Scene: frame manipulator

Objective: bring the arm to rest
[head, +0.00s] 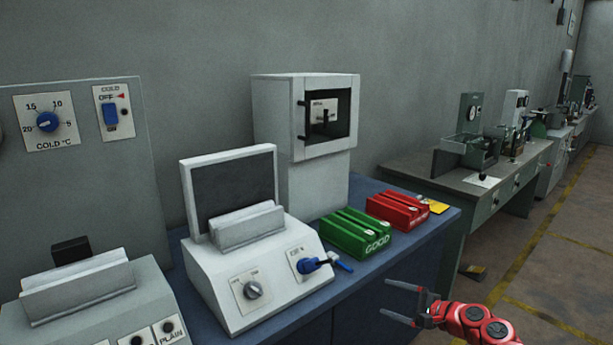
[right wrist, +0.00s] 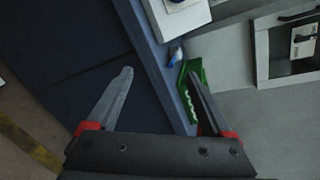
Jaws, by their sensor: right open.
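My right gripper (head: 402,302) is at the lower right of the head view, on a red arm. Its two grey fingers are spread apart with nothing between them. It is in front of the blue bench's front edge, over the floor side. In the right wrist view the open fingers (right wrist: 160,88) also show, with the bench's dark front behind them. My left gripper is not in view.
The blue bench (head: 436,229) carries a green GOOD tray (head: 357,235), a red tray (head: 398,209), a white device with a screen (head: 255,270) and a white cabinet (head: 318,165). A grey desk (head: 480,185) stands beyond. Floor (head: 540,270) at the right is mostly clear.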

